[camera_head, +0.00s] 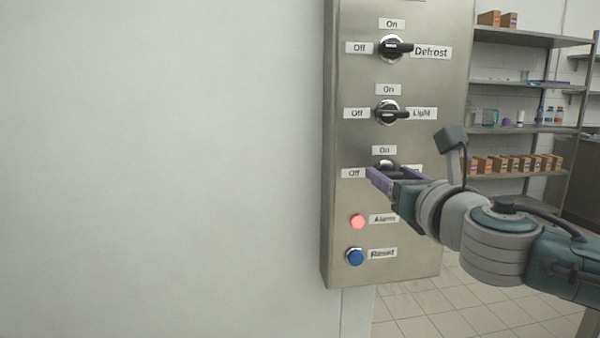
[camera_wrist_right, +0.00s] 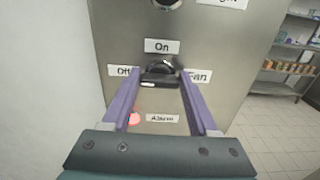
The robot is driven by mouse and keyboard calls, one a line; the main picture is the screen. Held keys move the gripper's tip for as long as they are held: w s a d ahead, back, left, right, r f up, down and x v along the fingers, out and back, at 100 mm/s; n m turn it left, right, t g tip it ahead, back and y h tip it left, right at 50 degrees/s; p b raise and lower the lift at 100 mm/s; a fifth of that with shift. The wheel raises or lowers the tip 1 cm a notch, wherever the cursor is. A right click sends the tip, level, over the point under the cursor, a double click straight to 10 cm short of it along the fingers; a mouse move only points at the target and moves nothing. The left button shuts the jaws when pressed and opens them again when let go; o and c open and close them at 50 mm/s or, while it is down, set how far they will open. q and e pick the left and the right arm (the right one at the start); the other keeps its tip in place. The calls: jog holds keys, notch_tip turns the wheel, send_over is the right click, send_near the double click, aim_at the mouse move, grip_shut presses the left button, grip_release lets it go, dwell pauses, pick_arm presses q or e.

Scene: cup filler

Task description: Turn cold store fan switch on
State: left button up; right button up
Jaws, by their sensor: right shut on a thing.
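The fan switch (camera_head: 385,165) is the third black rotary knob down on a steel panel. Its "On" label is above it and its "Off" label to its left. In the right wrist view the fan switch (camera_wrist_right: 161,68) shows with the "Fan" label at its right; its handle lies roughly crosswise. My right gripper (camera_head: 378,178) reaches in from the right, its purple fingers at the knob. In the wrist view the right gripper (camera_wrist_right: 160,80) has one finger on each side of the handle, shut on it. The fingers partly hide the knob in the head view. My left gripper is not in view.
Above are the Defrost knob (camera_head: 393,48) and Light knob (camera_head: 389,112), handles pointing right. Below are a lit red Alarm lamp (camera_head: 358,221) and blue Reset button (camera_head: 355,257). A bare white wall (camera_head: 160,170) is left; stocked shelves (camera_head: 525,130) stand behind, right.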

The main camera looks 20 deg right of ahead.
jog(key=m, duration=0.4)
jog(key=shift+d+m+b, duration=0.1)
jog(key=shift+m+b, duration=0.3)
jog(key=m, duration=0.4)
jog(key=shift+m+b, duration=0.3)
jog(key=shift+b, duration=0.05)
jog(key=m, duration=0.4)
jog(key=shift+d+f+m, duration=0.1)
jog(key=shift+f+m, duration=0.05)
jog(key=shift+m, duration=0.15)
jog(key=m, duration=0.3)
jog(key=shift+m, duration=0.4)
jog(key=o, duration=1.4)
jog(key=shift+s, duration=0.2)
